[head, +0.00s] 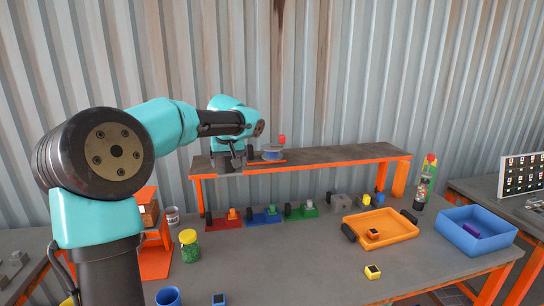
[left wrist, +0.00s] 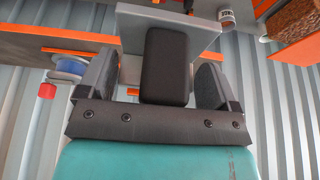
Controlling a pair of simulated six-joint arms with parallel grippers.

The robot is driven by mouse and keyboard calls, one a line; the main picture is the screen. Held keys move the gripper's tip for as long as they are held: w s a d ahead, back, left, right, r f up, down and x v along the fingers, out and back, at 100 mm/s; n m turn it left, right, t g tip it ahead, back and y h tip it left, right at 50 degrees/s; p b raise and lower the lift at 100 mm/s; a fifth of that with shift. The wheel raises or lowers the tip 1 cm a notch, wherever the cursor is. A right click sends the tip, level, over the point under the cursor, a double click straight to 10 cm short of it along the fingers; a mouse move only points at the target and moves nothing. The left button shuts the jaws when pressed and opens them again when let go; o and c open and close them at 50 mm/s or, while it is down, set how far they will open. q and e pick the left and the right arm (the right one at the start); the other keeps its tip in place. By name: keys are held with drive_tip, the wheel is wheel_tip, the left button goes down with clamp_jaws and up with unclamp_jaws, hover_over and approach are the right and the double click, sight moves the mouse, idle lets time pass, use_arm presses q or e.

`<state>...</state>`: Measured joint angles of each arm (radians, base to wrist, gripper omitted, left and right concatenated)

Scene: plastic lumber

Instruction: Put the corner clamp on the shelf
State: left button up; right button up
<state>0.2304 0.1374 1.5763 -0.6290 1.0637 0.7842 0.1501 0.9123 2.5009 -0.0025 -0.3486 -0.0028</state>
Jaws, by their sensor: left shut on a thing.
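The shelf (head: 330,157) is a raised dark board with an orange frame at the back of the table. My left gripper (head: 232,160) is at the left part of the shelf. In the left wrist view, my left gripper (left wrist: 160,85) is shut on a grey angled piece (left wrist: 200,28) with a black block (left wrist: 164,65), which looks like the corner clamp. In the head view it is small and partly hidden by the arm. I cannot tell whether it touches the shelf. My right gripper is not in view.
A blue spool (head: 272,153) and a red-topped item (head: 282,139) are right of the gripper. The shelf's right half is clear. Below are red, blue and green pieces (head: 265,217), an orange tray (head: 393,231) and a blue bin (head: 486,240). An orange rack (head: 155,262) stands left.

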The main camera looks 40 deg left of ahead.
use_arm(q)
drive_tip(key=w+a, duration=0.3)
drive_tip(key=a, duration=0.1)
drive_tip(key=w+a+f, duration=0.1)
drive_tip(key=w+a, duration=0.6)
drive_tip(key=a, duration=0.1)
drive_tip(key=shift+w+f, duration=0.2)
drive_tip(key=shift+w, duration=0.15)
drive_tip(key=shift+f, duration=1.75)
drive_tip(key=o, duration=1.1)
drive_tip(key=shift+d+f, duration=0.1)
drive_tip(key=shift+f, duration=0.05)
drive_tip(key=shift+c, duration=0.2)
drive_tip(key=v, duration=1.2)
